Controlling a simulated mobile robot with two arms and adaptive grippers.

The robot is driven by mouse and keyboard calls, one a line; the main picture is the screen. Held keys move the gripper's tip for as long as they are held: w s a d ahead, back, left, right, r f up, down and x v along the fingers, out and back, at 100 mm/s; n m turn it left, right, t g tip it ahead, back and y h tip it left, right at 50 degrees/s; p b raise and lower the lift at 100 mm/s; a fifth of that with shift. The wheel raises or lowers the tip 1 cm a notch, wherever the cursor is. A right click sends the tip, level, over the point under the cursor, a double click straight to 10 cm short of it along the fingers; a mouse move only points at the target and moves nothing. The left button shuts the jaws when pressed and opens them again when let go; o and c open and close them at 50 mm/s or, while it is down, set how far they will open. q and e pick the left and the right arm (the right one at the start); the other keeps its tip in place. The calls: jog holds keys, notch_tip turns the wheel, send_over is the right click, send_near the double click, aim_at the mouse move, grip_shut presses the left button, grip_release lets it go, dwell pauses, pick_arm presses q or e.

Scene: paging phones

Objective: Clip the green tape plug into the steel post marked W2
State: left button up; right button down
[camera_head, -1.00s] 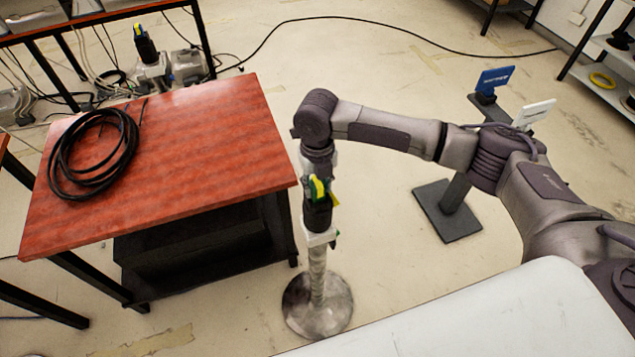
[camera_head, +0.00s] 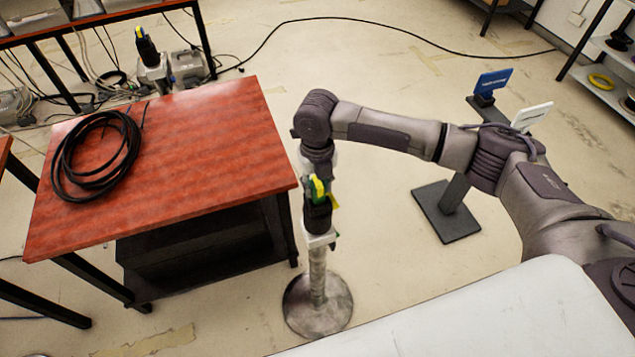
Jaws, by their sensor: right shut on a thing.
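My right arm reaches in from the right, and its gripper (camera_head: 318,184) points down over a steel post (camera_head: 317,272). The gripper is shut on a black plug (camera_head: 318,215) with green and yellow showing at its top. The plug is roughly upright at the post's pale top fitting (camera_head: 318,239). I cannot tell whether it is seated there or just touching. The fingers partly hide the plug, and no W2 mark can be read. My left gripper is out of view.
A red-topped table (camera_head: 200,180) with a coil of black cable (camera_head: 98,155) stands close to the left of the post. A dark stand (camera_head: 447,212) with blue and white plates is on the right. Another black piece with yellow-green (camera_head: 146,42) is at the back left.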

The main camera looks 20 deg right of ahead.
jog(key=shift+p, duration=0.35)
dwell(0.5)
jog(key=shift+f+b, duration=0.4)
jog(key=shift+f, duration=0.4)
dwell(0.4)
jog(key=shift+r, duration=0.15)
jog(key=shift+r+p, duration=0.6)
jog(key=shift+p, duration=0.2)
jog(key=shift+r, duration=0.1)
jog(key=shift+p, duration=0.45)
jog(key=shift+f+b, duration=0.5)
jog(key=shift+f, duration=0.35)
dwell(0.5)
jog(key=c, duration=1)
grip_release()
jog(key=shift+c, duration=0.2)
